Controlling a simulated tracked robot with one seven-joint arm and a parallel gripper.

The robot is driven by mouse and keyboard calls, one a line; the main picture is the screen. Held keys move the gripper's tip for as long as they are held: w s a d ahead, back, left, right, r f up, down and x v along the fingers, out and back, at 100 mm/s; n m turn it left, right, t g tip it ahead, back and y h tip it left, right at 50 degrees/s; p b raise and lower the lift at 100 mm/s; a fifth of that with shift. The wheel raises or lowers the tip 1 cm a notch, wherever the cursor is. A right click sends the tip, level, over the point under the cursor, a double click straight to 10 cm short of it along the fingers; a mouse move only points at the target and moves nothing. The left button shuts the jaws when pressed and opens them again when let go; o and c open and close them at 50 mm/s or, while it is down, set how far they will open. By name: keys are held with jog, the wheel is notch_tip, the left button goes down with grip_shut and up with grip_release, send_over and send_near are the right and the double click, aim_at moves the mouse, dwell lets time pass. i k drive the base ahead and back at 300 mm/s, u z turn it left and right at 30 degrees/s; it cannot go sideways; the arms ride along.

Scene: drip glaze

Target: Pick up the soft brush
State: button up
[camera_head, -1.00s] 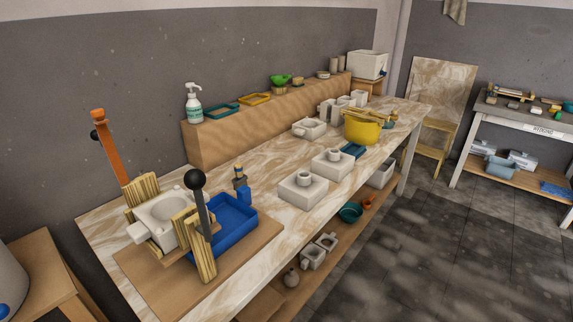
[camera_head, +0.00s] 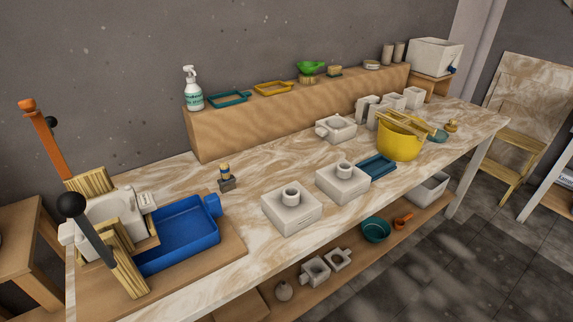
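I cannot tell for sure which thing is the soft brush. A small upright thing with a yellow and blue top and a dark base (camera_head: 226,178) stands on the marbled worktable (camera_head: 285,165), behind the blue tray (camera_head: 180,236). A small tan and dark piece (camera_head: 450,125) lies near the table's far right end, beside a teal round dish (camera_head: 437,135). Another small brush-like block (camera_head: 334,71) sits on the wooden ledge (camera_head: 290,115). All are too small to make out well. My gripper is not in view.
A yellow bucket (camera_head: 400,145) with sticks across its top and white plaster moulds (camera_head: 291,208) stand on the table. A clamp-like rig with a black-knobbed lever (camera_head: 90,228) stands at the left. A lower shelf (camera_head: 330,265) holds bowls and moulds.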

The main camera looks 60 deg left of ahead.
aim_at(227, 184)
jog(key=z, duration=0.25)
jog(key=i, duration=0.55)
jog(key=u, duration=1.5)
jog(key=i, duration=0.2)
jog(key=u, duration=2.5)
jog(key=k, duration=0.6)
jog(key=u, duration=0.2)
jog(key=i, duration=1.65)
jog(key=z, duration=0.3)
